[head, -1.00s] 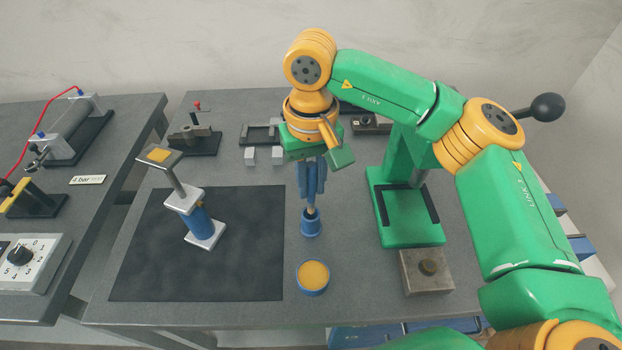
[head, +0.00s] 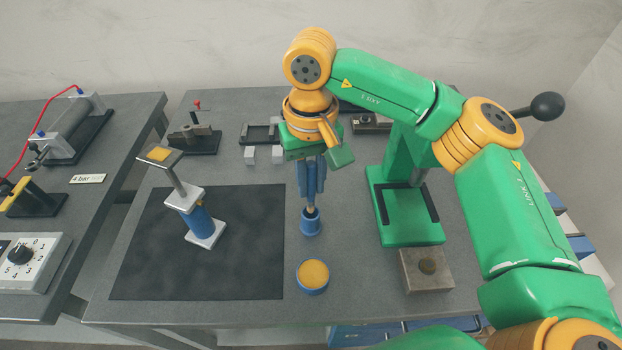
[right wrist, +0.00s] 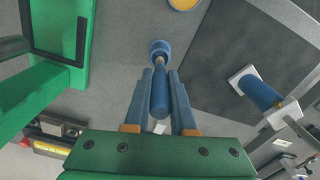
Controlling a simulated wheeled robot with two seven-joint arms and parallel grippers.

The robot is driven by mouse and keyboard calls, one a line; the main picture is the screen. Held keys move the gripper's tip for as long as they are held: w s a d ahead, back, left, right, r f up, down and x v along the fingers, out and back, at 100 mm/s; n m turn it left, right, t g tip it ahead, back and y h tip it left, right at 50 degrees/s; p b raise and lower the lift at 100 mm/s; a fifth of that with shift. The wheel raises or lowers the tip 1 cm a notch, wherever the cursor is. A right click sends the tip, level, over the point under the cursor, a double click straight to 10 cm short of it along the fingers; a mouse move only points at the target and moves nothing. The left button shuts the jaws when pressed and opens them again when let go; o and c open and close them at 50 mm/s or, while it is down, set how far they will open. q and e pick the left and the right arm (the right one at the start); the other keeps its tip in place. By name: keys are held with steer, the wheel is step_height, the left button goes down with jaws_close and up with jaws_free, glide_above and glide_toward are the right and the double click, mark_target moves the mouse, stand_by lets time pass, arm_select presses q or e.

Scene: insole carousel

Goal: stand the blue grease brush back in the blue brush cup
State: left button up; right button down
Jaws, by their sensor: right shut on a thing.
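The blue brush cup (head: 311,227) stands upright on the grey table, right of the dark mat. My right gripper (head: 312,188) points down above the cup and is shut on the blue grease brush (head: 311,211). The brush hangs roughly upright, with its lower end at the mouth of the cup. In the right wrist view the blue handle (right wrist: 160,97) lies between the two blue fingers, and its thin end meets the cup (right wrist: 159,48). How deep the tip sits inside is hidden. My left gripper is not in view.
A round tin with orange content (head: 313,277) stands in front of the cup. A green press (head: 410,230) and a metal block (head: 427,270) are to the right. A blue-bodied stand (head: 198,225) is on the dark mat (head: 150,275) to the left.

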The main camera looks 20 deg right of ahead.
mark_target(311, 200)
steer(key=shift+f, duration=0.15)
steer(key=shift+f+b, duration=2.15)
steer(key=shift+f, duration=0.35)
steer(key=c, duration=0.7)
jaws_free()
steer(key=shift+r, duration=0.1)
step_height(311, 200, up, 7)
steer(key=shift+r, duration=0.1)
